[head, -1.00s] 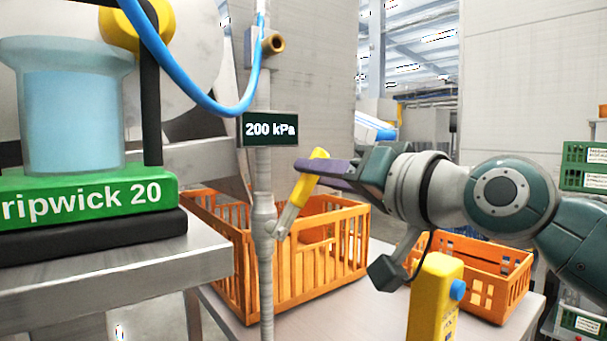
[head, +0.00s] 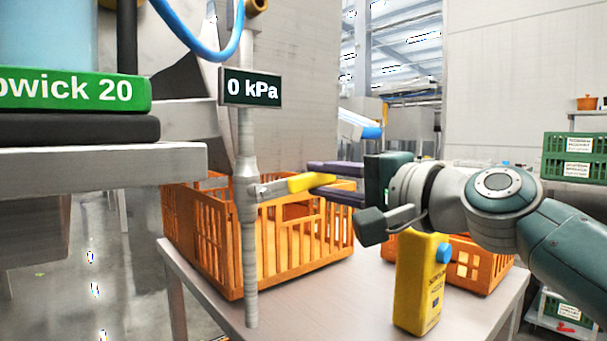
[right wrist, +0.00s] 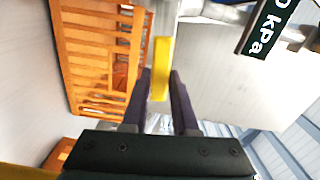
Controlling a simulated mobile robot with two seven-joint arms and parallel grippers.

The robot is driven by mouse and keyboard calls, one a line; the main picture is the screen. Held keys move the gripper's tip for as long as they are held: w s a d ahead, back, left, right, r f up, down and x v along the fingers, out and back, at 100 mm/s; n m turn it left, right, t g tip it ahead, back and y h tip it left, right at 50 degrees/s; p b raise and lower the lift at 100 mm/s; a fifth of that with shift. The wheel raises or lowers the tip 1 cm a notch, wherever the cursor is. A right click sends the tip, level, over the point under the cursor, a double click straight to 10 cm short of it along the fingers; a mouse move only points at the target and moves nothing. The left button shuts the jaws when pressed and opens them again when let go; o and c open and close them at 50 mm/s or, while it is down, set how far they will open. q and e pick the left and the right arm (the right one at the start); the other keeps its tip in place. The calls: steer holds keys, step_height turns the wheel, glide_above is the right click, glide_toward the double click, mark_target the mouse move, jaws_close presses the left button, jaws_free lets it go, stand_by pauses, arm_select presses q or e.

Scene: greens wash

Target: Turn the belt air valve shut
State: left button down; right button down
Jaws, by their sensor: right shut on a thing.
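The belt air valve has a yellow handle (head: 310,181) on a grey vertical pipe (head: 246,150). The handle now points sideways to the right, roughly square to the pipe. A dark gauge display (head: 250,87) on the pipe reads 0 kPa. My right gripper (head: 325,182) is shut on the handle's outer end, with one purple finger above it and one below. In the right wrist view the yellow handle (right wrist: 161,68) runs between the two purple fingers. My left gripper is not in view.
An orange crate (head: 215,270) stands on the table (head: 285,310) behind the pipe. A blue hose (head: 205,53) hangs at upper left.

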steer(key=shift+f+m, duration=0.5)
steer(key=shift+m, duration=0.1)
steer(key=shift+f, duration=0.1)
steer(key=c, duration=0.7)
jaws_free()
steer(key=p+v, duration=0.1)
steer(key=v, duration=0.9)
steer(key=shift+p, duration=0.4)
